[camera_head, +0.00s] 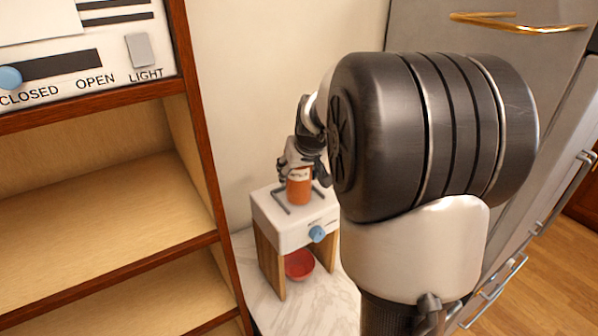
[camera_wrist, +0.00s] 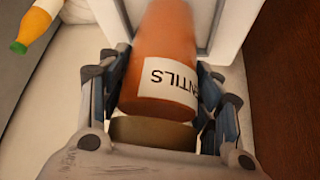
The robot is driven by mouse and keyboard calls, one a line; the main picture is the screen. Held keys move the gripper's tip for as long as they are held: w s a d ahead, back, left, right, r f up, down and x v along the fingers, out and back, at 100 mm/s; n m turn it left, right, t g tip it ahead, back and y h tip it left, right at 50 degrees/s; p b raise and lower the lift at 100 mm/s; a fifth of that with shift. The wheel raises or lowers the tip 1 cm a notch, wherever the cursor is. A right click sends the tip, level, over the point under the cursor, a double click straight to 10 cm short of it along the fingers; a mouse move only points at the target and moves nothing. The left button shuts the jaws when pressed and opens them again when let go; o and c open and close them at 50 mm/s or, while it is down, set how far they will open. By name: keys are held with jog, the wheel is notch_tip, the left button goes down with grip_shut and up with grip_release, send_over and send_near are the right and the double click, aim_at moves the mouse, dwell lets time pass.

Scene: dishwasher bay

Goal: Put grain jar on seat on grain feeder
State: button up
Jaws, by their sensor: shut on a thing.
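An orange grain jar with a white label (camera_head: 300,189) is at the top of the grain feeder. The wrist view shows the jar (camera_wrist: 165,50) close up, its label ending in "NTILS" and upside down there. My gripper (camera_wrist: 168,95) is shut on the jar, one finger on each side. In the head view my gripper (camera_head: 299,172) is around the jar's upper part. The grain feeder (camera_head: 285,235) has a white top box, wooden sides and a blue knob (camera_head: 317,233). The jar is at the grey seat rails (camera_head: 328,207); I cannot tell whether it touches the seat.
A red bowl (camera_head: 300,264) sits under the feeder on a marble counter (camera_head: 270,310). A wooden shelf unit (camera_head: 110,200) with a CLOSED/OPEN panel (camera_head: 60,75) stands left. Grey cabinets (camera_head: 430,30) stand right. An orange bottle with a green cap (camera_wrist: 35,28) lies at the wrist view's upper left.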

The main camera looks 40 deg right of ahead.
jog(key=shift+r, duration=0.1)
jog(key=shift+f, duration=0.2)
jog(key=o, duration=1.5)
jog(key=shift+r, duration=0.1)
jog(key=shift+s+r, duration=0.1)
jog(key=shift+r, duration=0.2)
jog(key=v, duration=1.1)
jog(key=shift+s+a+r, duration=0.2)
jog(key=shift+r, duration=0.05)
